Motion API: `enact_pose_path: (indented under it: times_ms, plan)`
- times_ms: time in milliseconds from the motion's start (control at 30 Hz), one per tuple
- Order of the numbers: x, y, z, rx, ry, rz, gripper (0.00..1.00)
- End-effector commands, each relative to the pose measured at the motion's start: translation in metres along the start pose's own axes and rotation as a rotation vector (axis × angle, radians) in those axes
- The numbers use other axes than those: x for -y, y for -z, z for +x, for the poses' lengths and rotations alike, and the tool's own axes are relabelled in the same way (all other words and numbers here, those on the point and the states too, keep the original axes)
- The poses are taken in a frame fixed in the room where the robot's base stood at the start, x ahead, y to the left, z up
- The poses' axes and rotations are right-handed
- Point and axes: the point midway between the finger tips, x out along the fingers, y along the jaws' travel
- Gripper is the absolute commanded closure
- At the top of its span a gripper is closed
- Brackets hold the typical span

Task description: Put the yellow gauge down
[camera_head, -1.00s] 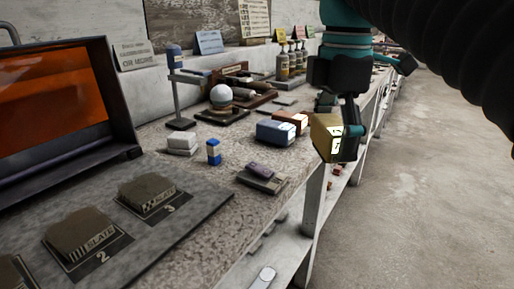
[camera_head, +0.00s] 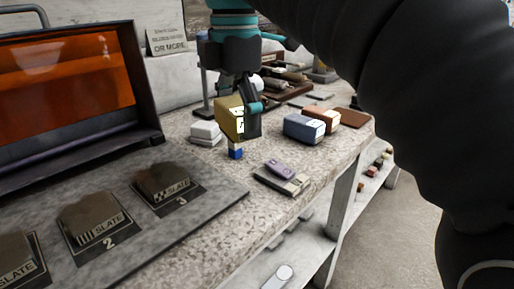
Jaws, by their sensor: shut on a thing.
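The yellow gauge (camera_head: 229,117) is a boxy block with a white marked label on its side. My gripper (camera_head: 252,118) is shut on it and holds it over the bench top (camera_head: 222,168). In the picture the gauge overlaps the top of a small blue and white block (camera_head: 236,153). I cannot tell how high the gauge is above that block. The gripper hides part of the gauge's right side.
A white block (camera_head: 206,131) stands left of the gauge. A blue block (camera_head: 304,128) and a red-brown block (camera_head: 322,116) stand to the right. A purple block on a dark base (camera_head: 282,178) lies nearer. Slate blocks (camera_head: 165,186) and an orange-windowed case (camera_head: 65,85) are left.

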Motion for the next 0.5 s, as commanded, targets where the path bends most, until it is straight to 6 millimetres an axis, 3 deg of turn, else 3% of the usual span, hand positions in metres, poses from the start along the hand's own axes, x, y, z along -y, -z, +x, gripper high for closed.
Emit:
enact_pose_path:
  times_ms: [300, 500]
  plan:
    - [0.018, -0.105, -0.008, 0.001, -0.003, -0.166, 0.35]
    - [0.039, -0.158, -0.012, 0.001, -0.002, -0.276, 0.35]
